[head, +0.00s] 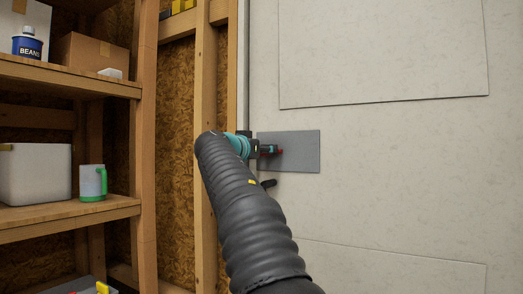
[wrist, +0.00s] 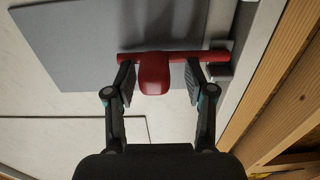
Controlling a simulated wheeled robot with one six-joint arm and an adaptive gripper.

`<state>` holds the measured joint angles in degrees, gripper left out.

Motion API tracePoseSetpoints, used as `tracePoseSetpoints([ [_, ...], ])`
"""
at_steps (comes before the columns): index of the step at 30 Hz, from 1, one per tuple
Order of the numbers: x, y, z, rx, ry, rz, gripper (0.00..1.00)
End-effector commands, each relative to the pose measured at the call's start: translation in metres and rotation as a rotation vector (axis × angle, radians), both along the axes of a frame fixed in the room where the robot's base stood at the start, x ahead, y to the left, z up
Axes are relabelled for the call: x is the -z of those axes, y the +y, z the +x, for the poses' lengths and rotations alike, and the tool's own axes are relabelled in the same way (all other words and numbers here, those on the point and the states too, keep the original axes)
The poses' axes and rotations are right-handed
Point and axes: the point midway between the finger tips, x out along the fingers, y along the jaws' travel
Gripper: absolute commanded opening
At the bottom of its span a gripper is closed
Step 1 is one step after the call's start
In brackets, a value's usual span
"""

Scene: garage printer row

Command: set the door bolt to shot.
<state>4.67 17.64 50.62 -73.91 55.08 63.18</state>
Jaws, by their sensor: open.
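The door bolt is a red bar with a rounded red knob (wrist: 154,76) in the wrist view. It lies across a grey plate (wrist: 75,45) on the pale door. The bar's right end in that view is by a small grey bracket (wrist: 217,72) near the door's edge; I cannot tell whether it enters it. My gripper (wrist: 160,84) is open, with one finger on each side of the knob; contact is unclear.
A dark lever (head: 268,184) sits just below the plate. Wooden studs (head: 206,70) stand left of the door. The door's right side is clear.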

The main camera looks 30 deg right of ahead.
Motion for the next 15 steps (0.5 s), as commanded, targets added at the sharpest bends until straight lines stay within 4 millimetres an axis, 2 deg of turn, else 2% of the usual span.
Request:
tracePoseSetpoints([
  [5,-0.001,0.013,-0.008,-0.002,0.001,0.001,0.54],
  [15,-0.001,0.069,-0.043,-0.008,-0.001,-0.001,0.54],
])
